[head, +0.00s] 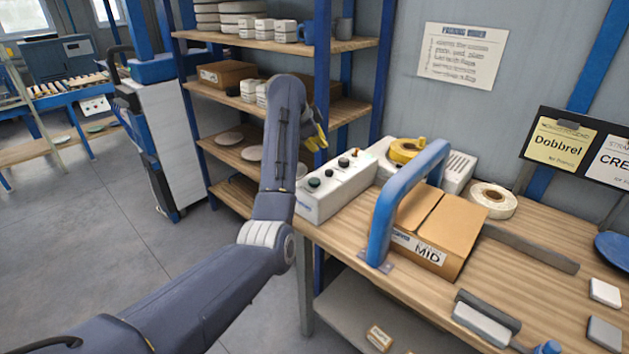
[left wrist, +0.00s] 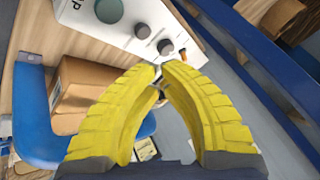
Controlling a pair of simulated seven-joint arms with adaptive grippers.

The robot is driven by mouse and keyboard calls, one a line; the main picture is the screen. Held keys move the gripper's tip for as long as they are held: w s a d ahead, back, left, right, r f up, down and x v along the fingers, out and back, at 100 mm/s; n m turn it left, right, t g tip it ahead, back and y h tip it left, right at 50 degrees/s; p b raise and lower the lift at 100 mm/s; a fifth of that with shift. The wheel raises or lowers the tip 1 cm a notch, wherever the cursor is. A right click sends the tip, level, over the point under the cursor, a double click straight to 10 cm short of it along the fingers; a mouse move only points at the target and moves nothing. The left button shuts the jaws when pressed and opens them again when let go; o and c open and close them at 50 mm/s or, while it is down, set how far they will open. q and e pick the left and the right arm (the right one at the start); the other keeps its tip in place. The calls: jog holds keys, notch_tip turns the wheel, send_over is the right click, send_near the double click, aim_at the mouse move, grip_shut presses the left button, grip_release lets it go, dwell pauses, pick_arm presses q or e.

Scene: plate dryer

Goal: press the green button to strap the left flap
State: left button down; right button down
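A white control box (head: 337,187) with several dark round buttons stands at the table's left end. Its green button (head: 314,183) looks dark in the head view and larger and teal in the left wrist view (left wrist: 109,10). A cardboard box (head: 437,226) labelled "MID" sits behind a blue arch (head: 411,200), its top flaps folded down; it also shows in the left wrist view (left wrist: 85,92). My left gripper (head: 315,138) has yellow fingers and is above and beyond the control box. Its tips meet in the left wrist view (left wrist: 160,68), with nothing seen between them. My right gripper is out of view.
A shelf rack (head: 262,95) stands close behind my left arm.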

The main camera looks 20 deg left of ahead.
pick_arm(q)
jog(key=shift+f, duration=0.15)
jog(key=shift+f, duration=4.25)
jog(key=shift+f, duration=0.25)
jog(key=shift+f, duration=0.25)
jog(key=shift+f, duration=0.6)
jog(key=shift+r, duration=1.05)
jog(key=shift+r, duration=2.5)
